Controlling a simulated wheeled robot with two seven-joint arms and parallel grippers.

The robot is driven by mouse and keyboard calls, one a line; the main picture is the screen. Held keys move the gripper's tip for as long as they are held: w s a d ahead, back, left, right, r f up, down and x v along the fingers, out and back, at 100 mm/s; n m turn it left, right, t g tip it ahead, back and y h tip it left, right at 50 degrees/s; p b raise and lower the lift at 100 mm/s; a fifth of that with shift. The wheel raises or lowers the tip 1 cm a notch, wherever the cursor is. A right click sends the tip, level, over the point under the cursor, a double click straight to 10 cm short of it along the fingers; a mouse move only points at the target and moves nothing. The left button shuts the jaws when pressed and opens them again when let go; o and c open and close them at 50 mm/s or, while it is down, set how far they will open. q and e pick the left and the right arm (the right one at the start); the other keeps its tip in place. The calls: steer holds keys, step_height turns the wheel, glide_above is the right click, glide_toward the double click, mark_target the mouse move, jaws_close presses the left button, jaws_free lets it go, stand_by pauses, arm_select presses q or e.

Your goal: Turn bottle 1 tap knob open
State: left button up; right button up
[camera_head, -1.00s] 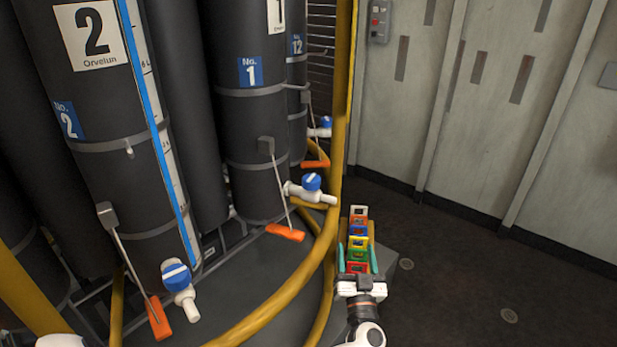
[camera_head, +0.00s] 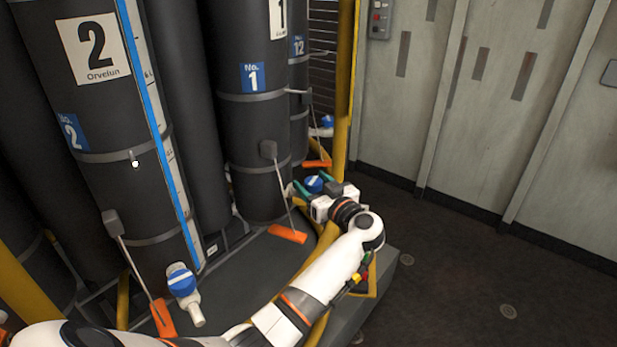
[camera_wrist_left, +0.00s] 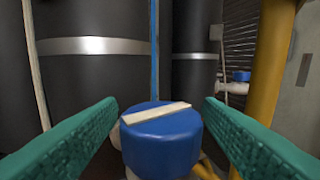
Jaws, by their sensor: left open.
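The blue tap knob of bottle 1 (camera_head: 314,185) sits low in front of the dark cylinder labelled No. 1 (camera_head: 251,120). My left gripper (camera_head: 313,181) is open, with its teal fingers on either side of the knob. In the left wrist view the blue knob (camera_wrist_left: 162,142) is low in the middle, between the two fingers, with visible gaps on both sides. A pale bar runs across its top, slanting slightly up to the right. The white tap body is mostly hidden by the gripper and knob. My right gripper is not in view.
Bottle 2 (camera_head: 95,115) stands at left with its own blue knob (camera_head: 181,280). An orange handle (camera_head: 287,234) hangs left of the gripper. A yellow post (camera_head: 344,90) stands behind it. Coloured tags (camera_head: 367,268) are partly hidden by my arm. Floor at right is clear.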

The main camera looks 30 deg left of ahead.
arm_select(q)
steer(key=shift+x, duration=1.2)
